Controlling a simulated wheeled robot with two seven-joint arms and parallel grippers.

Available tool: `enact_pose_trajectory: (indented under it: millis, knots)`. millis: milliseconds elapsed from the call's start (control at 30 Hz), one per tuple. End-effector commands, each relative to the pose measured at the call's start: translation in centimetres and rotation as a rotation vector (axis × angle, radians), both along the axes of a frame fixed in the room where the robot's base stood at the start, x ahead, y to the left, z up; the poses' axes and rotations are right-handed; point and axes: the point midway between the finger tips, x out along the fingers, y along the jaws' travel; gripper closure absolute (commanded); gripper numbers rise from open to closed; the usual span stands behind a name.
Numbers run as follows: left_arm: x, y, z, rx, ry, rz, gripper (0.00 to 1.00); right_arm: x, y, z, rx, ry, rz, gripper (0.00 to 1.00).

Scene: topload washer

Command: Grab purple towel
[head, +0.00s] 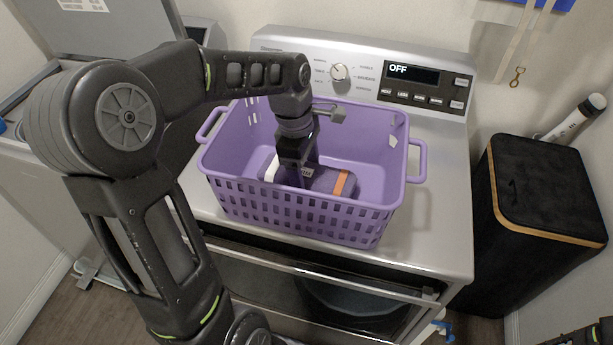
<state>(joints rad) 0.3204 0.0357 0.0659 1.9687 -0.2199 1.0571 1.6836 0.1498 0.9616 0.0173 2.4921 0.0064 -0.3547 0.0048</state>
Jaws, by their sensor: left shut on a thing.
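A purple laundry basket (385,190) stands on top of the silver appliance. Inside it lies a folded dusky purple towel (325,183) with an orange band near its right end and a whitish part at its left. My left arm reaches down into the basket from above. My left gripper (302,182) is shut on the towel, low inside the basket. The fingertips and part of the towel are hidden by the gripper and the basket's front wall.
The appliance (452,225) has a control panel reading OFF at the back. A black hamper (545,185) with a wooden rim stands at the right. An open-lidded washer (100,35) is at the left. The basket's walls surround my gripper.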

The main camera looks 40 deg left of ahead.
Motion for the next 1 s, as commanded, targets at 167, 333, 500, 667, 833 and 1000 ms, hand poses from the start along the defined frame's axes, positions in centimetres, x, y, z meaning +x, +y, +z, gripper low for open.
enact_pose_trajectory:
  millis: [167,333,500,667,833,1000]
  knots:
    - [0.1,0.0,2.3,0.001,-0.006,0.0,0.74,0.0,0.0,-0.2,0.001,-0.001,0.0,1.0]
    - [0.2,0.0,6.4,0.001,-0.009,0.0,0.74,0.1,0.0,-0.4,0.001,-0.001,0.001,1.0]
    - [0.2,0.0,11.5,0.001,-0.009,-0.001,0.74,0.1,0.0,-0.6,0.002,-0.003,0.001,1.0]
    - [0.0,0.0,15.8,0.0,-0.002,-0.001,0.74,-0.3,-0.1,3.1,-0.006,0.009,-0.001,1.0]
    - [0.0,0.0,17.0,0.0,-0.002,0.0,0.74,-0.4,-0.3,4.2,-0.01,0.017,-0.004,1.0]
    - [0.0,0.0,17.1,0.0,-0.002,0.0,0.74,-0.4,-0.4,4.3,-0.012,0.02,-0.004,1.0]
